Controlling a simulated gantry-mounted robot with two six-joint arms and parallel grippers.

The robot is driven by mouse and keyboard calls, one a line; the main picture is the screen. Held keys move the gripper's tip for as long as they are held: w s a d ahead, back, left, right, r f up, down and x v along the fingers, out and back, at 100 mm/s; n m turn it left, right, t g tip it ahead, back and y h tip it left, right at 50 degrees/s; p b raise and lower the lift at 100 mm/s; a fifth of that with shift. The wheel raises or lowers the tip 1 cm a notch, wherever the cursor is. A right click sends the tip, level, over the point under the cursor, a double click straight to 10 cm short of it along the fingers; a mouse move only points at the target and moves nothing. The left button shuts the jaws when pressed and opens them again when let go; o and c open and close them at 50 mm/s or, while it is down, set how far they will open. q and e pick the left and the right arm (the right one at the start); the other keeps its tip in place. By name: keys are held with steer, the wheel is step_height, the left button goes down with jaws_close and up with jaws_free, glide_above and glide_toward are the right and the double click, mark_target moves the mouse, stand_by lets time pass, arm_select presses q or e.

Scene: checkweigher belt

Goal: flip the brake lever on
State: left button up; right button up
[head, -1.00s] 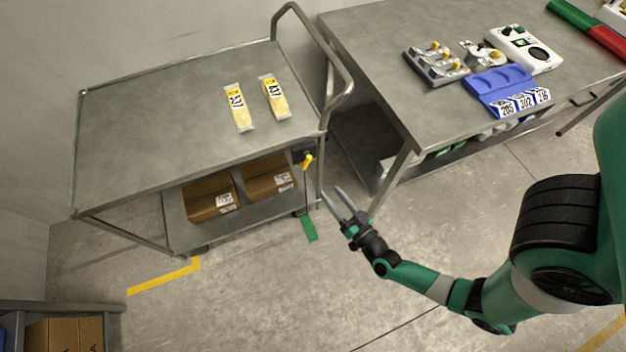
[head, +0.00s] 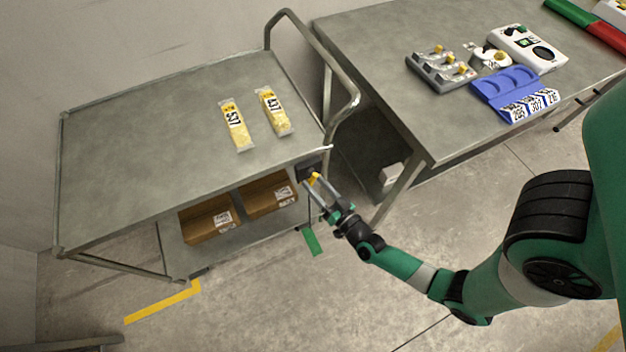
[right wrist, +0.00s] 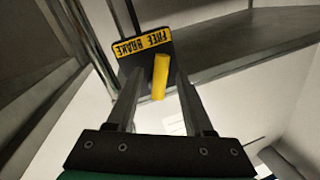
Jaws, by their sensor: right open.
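The yellow brake lever (right wrist: 160,76) sits on a dark bracket with a yellow label (right wrist: 144,43) reading FREE and BRAKE, upside down in the right wrist view. In the head view the lever (head: 314,178) is at the right end of the cart (head: 160,150), just below its top. My right gripper (head: 315,190) is open, with its fingertips at the lever. In the right wrist view the lever lies between the two fingers (right wrist: 155,82), nearer the right one; I cannot tell whether they touch. My left gripper is not in view.
The cart's handle (head: 350,90) rises near my right gripper. A bench (head: 375,50) with trays and devices stands to the right.

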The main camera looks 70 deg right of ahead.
steer(key=shift+s+a, duration=0.1)
steer(key=shift+s, duration=0.05)
steer(key=shift+c, duration=0.9)
jaws_close()
steer(key=shift+f, duration=0.1)
steer(key=m+b, duration=0.1)
steer(key=m, duration=0.2)
steer(key=shift+a+h, duration=0.15)
steer(key=shift+h, duration=0.15)
